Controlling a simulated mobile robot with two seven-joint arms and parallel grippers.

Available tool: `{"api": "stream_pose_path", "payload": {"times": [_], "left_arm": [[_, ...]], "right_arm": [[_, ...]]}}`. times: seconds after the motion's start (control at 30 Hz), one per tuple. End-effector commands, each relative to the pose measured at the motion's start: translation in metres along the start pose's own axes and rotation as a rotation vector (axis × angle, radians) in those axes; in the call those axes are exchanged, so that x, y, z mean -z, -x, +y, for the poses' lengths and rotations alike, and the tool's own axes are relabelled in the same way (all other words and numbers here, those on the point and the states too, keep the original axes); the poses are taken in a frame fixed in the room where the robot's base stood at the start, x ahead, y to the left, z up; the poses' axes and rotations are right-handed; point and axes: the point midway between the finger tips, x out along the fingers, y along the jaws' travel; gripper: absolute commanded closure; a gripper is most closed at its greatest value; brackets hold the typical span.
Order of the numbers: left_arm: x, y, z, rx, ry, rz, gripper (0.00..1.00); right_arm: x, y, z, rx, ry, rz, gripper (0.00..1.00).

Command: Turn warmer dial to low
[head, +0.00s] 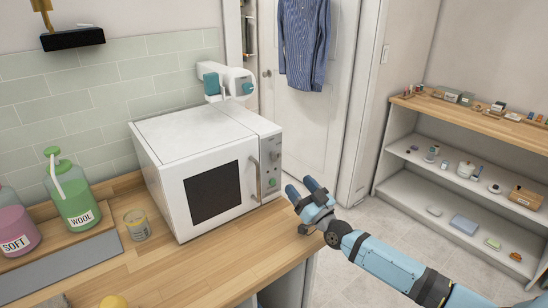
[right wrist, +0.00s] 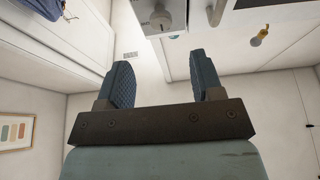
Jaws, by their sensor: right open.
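The warmer (head: 195,165) is a white box with a dark window and a vertical handle, standing on the wooden counter. Its right-hand control panel (head: 271,165) carries small round dials and a greenish spot low down. The dial marks are too small to read. My right gripper (head: 304,193) is open and empty, in front of and to the right of the panel, apart from it. In the right wrist view, both fingers (right wrist: 163,78) stand apart with nothing between them. A white box with a round knob (right wrist: 162,19) shows beyond them. My left gripper is not in view.
Green WOOL (head: 78,200) and pink SOFT (head: 14,228) bottles and a small jar (head: 137,224) stand left of the warmer. A white and teal device (head: 228,82) is behind it. A shelf unit (head: 460,155) with small items stands right. Floor between is clear.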

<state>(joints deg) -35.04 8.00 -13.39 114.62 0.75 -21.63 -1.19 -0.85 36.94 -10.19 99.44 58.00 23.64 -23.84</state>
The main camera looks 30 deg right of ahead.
Motion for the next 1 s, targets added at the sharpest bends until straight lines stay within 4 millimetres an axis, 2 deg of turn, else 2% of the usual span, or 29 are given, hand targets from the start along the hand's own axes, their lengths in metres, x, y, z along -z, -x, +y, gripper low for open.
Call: {"api": "stream_pose_path", "payload": {"times": [0.3,0.5,0.7,1.0], "left_arm": [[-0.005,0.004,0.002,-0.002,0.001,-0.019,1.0],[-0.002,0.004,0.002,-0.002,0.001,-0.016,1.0],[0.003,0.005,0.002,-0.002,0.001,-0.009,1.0],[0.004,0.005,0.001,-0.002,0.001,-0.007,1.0]], "right_arm": [[0.002,-0.062,0.0,0.0,0.0,0.003,0.4],[0.001,-0.094,0.0,0.0,0.0,0.001,0.4],[0.001,-0.109,0.0,0.0,0.0,0.0,0.4],[0.0,-0.111,0.0,0.001,0.0,0.0,0.4]]}}
